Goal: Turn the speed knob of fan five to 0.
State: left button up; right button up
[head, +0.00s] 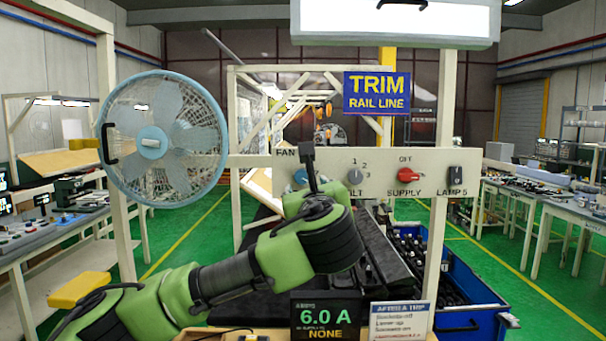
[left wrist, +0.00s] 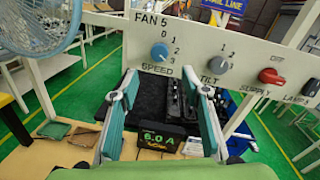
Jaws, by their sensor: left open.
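The blue speed knob (left wrist: 159,52) is on a cream panel (left wrist: 225,55) under the label FAN 5, with 0, 1, 2 and 3 printed up its right side and SPEED below. Its exact setting is too small to read. In the head view the knob (head: 300,176) is partly hidden by my left gripper (head: 308,152). In the left wrist view my left gripper (left wrist: 164,84) is open and empty, its fingers apart to either side, below the knob and not around it. The caged fan (head: 165,110) stands left of the panel. My right gripper is not in view.
Right of the speed knob are a grey-blue tilt knob (head: 355,176), a red supply knob (head: 410,174) and a black lamp switch (head: 456,173). Below stand a 6.0 A display (head: 325,315) and a paper sign (head: 401,320). A blue bin (head: 470,290) is at the right.

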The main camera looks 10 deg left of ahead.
aim_at(302, 178)
pick_arm(q)
jog(key=p+x, duration=0.4)
jog(key=x, duration=0.5)
jog(key=shift+w+a+r, duration=0.1)
jog(key=shift+w, duration=0.1)
jog(key=shift+w+a+p, duration=0.2)
jog(key=shift+w+p, duration=0.2)
jog(key=shift+w, duration=0.15)
jog(key=c, duration=1.1)
